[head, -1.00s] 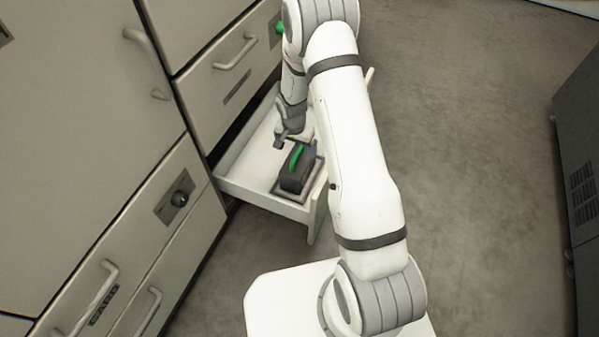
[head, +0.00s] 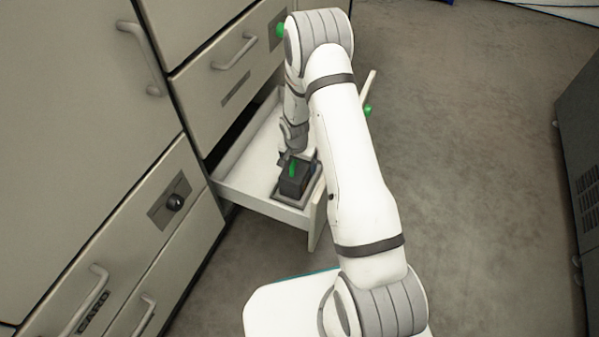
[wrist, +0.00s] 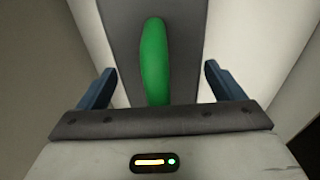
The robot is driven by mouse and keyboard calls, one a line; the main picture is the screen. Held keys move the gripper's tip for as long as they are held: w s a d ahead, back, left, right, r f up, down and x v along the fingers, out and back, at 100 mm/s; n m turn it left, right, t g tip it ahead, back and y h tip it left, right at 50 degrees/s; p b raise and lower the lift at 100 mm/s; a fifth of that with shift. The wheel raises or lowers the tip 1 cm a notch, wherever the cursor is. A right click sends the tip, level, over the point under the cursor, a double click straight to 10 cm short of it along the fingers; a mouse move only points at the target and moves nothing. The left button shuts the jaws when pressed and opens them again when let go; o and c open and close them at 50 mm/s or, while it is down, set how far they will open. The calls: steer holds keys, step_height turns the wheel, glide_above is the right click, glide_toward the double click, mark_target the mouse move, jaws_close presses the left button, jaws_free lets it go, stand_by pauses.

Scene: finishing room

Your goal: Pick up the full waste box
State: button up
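The waste box (head: 294,187) is dark grey with a green handle (head: 293,169) on top. It sits in the open white drawer, on a grey base. In the wrist view the green handle (wrist: 154,62) stands between and ahead of the two blue fingers, over the grey box top (wrist: 190,40). My gripper (wrist: 157,85) is open, with a gap between each finger and the handle. In the head view my gripper (head: 286,158) is just above the box, close to the handle. Whether the box is full cannot be seen.
The open drawer (head: 260,203) has low white walls around the box and a front panel on its right. Grey cabinets (head: 90,120) with handles stand at the left. A dark unit (head: 580,160) stands at the far right. The floor between is clear.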

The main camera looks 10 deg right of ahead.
steer(key=c, duration=1.9)
steer(key=shift+r, duration=0.1)
